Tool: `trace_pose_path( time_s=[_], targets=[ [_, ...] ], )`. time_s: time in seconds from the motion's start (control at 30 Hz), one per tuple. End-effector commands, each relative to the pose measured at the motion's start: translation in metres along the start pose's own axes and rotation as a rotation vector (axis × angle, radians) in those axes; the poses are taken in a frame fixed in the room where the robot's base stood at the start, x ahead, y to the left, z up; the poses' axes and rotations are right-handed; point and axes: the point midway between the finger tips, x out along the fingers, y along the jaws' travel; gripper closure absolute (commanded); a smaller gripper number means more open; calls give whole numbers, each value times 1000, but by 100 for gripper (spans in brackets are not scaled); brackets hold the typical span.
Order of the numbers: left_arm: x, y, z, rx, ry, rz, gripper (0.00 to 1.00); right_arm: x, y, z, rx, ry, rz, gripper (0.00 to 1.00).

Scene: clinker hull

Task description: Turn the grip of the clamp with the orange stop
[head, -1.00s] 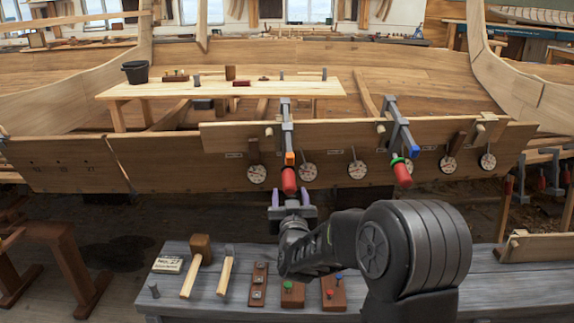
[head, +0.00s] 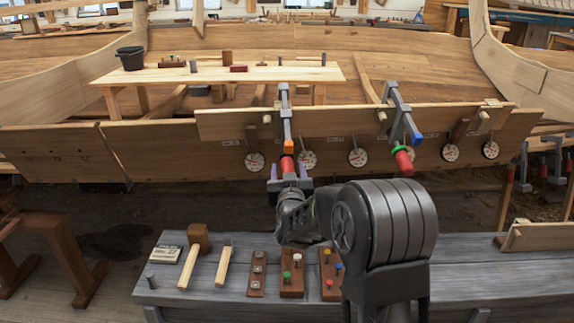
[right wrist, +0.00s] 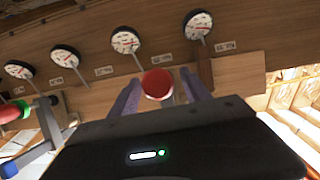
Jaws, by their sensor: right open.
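The clamp with the orange stop (head: 289,146) hangs on the hull's upper plank, its grey bar upright and its red grip (head: 287,161) pointing down. My right gripper (head: 288,169) is open just below it, with one purple finger on each side of the grip's lower end. In the right wrist view the round end of the red grip (right wrist: 157,84) shows between the two fingers, with space on both sides. It is not held. My left gripper is not in view.
A second clamp with a blue stop (head: 417,139) and red grip (head: 404,161) hangs to the right. Several round dials (head: 358,157) line the plank. A grey bench (head: 440,283) in front carries a mallet (head: 197,242) and wooden blocks.

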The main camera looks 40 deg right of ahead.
Motion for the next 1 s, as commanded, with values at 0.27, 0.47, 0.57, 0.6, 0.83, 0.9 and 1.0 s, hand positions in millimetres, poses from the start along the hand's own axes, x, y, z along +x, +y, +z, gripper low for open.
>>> trace_pose_path(
  time_s=[0.27, 0.47, 0.57, 0.6, 0.83, 0.9, 1.0],
  targets=[
    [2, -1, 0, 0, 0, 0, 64, 35, 0, 1, -2, -1, 0, 44],
    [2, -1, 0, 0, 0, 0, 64, 39, 0, 0, -1, -1, -1, 44],
    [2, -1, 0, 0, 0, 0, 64, 38, 0, 0, -1, -1, -1, 44],
    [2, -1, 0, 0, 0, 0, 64, 38, 0, 0, -1, -1, -1, 46],
    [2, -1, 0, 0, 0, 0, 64, 38, 0, 0, -1, -1, -1, 65],
    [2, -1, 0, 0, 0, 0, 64, 38, 0, 0, -1, -1, -1, 71],
    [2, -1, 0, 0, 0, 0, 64, 38, 0, 0, -1, -1, -1, 79]
  ],
)
